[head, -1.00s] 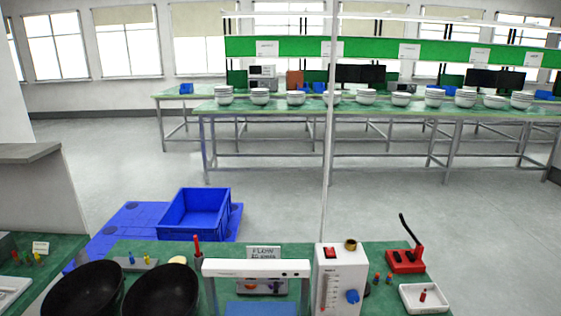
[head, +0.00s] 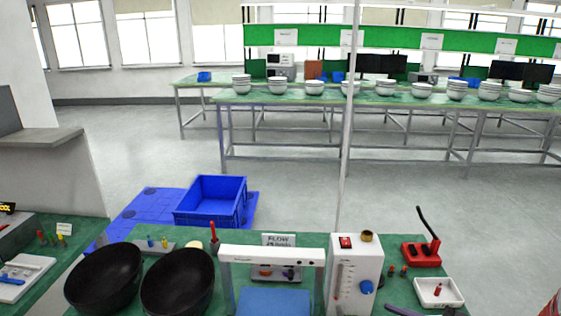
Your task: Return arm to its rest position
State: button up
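No part of my arm or gripper can be made out for certain in the head view. Two small dark shapes cut by the bottom edge at the right are too cropped to identify. The near green workbench (head: 408,292) fills the bottom of the view. On it stand a white device with a red switch and blue knob (head: 355,277), a white frame (head: 271,254), and two black bowls (head: 104,279).
A red lever tool (head: 421,253) and a white tray (head: 425,298) lie at the bench's right. A blue crate (head: 211,200) stands beyond the bench on a blue platform (head: 140,214). A thin upright pole (head: 347,150) crosses the view. Open floor (head: 410,205) lies before the far bench.

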jog(key=s+a+r+n+g+h, duration=0.3)
jog(key=s+a+n+g, duration=0.25)
jog(key=a+n, duration=0.2)
jog(key=s+a+r+n+g+h, duration=0.2)
jog(key=s+a+n+g+h, duration=0.15)
jog(key=s+a+n, duration=0.45)
notch_tip(320, 180, up, 8)
jog(key=w+d+n+t+h, duration=0.1)
jog(key=d+n+t+h, duration=0.1)
jog(key=n, duration=0.5)
jog(key=shift+w+t+h, duration=0.15)
jog(key=shift+t+h, duration=0.55)
jog(key=shift+h, duration=0.25)
jog(key=shift+d, duration=0.15)
